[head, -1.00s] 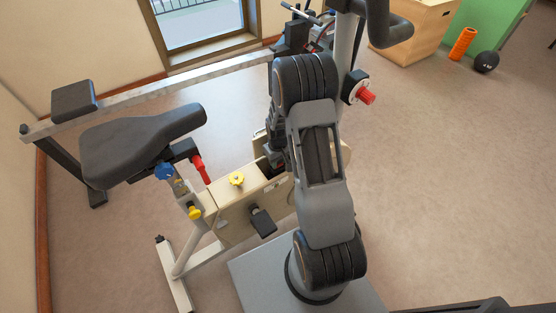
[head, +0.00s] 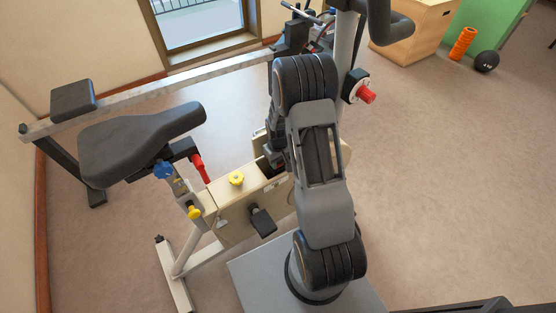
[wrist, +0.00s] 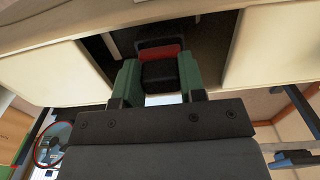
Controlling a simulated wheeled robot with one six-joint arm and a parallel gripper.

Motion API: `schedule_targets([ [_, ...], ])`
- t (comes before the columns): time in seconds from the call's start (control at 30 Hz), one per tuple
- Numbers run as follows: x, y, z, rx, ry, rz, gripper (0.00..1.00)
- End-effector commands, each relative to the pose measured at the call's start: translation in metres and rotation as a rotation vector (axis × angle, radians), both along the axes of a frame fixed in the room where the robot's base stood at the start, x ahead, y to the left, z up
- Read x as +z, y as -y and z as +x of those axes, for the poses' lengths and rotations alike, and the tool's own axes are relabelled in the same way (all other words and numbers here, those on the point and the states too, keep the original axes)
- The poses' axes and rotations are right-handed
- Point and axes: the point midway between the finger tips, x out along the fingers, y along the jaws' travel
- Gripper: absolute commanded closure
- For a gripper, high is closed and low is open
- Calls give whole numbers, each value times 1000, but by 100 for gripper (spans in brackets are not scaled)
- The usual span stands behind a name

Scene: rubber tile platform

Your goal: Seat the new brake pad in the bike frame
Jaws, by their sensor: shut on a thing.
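The bike frame (head: 232,208) is an exercise bike with a beige housing, left of my arm in the head view. In the wrist view, the dark opening between its two pale panels (wrist: 275,48) lies ahead of my gripper (wrist: 159,75). The green fingers are shut on the brake pad (wrist: 160,76), a small black block with a red strip at its far side. The pad is at the opening; I cannot tell whether it touches a seat inside. In the head view my arm hides most of the opening and the pad.
The black saddle (head: 135,145) is at left, and a red knob (head: 366,94) is on the upright post.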

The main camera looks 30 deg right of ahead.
Motion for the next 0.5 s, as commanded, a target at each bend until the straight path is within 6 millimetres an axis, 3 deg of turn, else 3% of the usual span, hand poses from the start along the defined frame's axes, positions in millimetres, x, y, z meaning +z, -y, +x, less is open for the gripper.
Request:
schedule_targets([
  [0.5, -14, 0, 0, 0, 0, 0, 89],
])
